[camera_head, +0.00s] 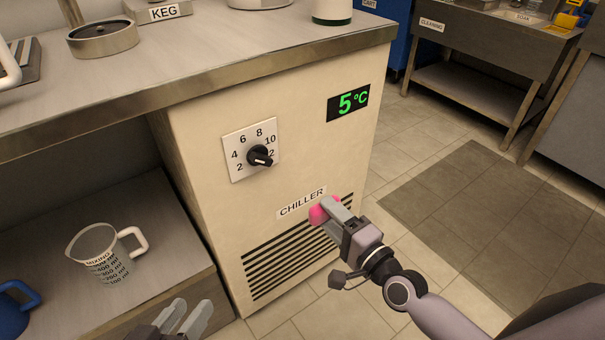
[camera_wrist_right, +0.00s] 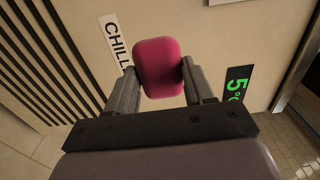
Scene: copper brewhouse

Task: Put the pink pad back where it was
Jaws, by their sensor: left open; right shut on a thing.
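The pink pad (camera_head: 318,215) is held in my right gripper (camera_head: 333,209), in front of the chiller's lower front panel near the CHILLER label. In the right wrist view the pink pad (camera_wrist_right: 159,67) sits between the two fingers of the right gripper (camera_wrist_right: 160,82), which are shut on it. I cannot tell whether the pad touches the panel. My left gripper (camera_head: 188,316) is open and empty at the bottom of the head view, in front of the lower shelf.
The chiller (camera_head: 200,200) has a dial (camera_head: 259,156), a 5 °C display (camera_head: 348,103) and a vent grille (camera_head: 290,258). A mixing jug (camera_head: 104,255) and a blue jug (camera_head: 14,308) stand on the lower shelf. A floor mat (camera_head: 490,220) lies to the right.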

